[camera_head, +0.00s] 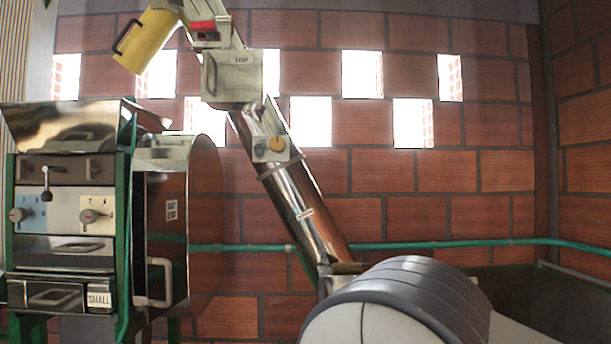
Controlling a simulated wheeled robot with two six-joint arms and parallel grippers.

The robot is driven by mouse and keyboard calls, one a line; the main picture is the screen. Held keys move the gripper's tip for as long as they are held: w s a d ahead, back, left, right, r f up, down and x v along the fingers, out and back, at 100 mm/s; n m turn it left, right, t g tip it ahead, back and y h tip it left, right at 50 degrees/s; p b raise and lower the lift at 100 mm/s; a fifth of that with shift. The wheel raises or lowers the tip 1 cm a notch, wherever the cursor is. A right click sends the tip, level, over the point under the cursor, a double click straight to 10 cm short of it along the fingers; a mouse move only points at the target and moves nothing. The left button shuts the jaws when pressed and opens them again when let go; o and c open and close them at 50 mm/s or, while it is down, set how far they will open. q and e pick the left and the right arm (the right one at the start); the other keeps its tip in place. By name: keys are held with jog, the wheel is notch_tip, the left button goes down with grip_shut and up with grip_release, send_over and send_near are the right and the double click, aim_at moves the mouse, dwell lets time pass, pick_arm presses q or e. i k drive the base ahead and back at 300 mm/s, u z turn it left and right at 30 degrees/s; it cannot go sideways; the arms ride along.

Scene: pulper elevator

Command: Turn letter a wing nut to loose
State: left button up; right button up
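No wing nut marked with a letter A can be made out. The pulper (65,195) stands at the left, with a grey knob on a blue plate (20,214) and another knob on a cream plate (90,215). A lever with a dark ball (46,196) sits between them. The shiny elevator tube (300,205) slopes up to the left. It carries a small plate (271,149) with a yellow round part and a grey part, too small to identify. Neither gripper is in view.
A drawer labelled SMALL (60,296) and a handled, labelled cover (160,281) are on the pulper. A yellow container (147,40) hangs at the upper left. A green pipe (400,246) runs along the brick wall. A rounded white and dark grey form blocks the lower right.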

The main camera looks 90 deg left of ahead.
aim_at(23, 169)
jog(key=u, duration=5.4)
jog(key=i, duration=0.1)
jog(key=z, duration=0.2)
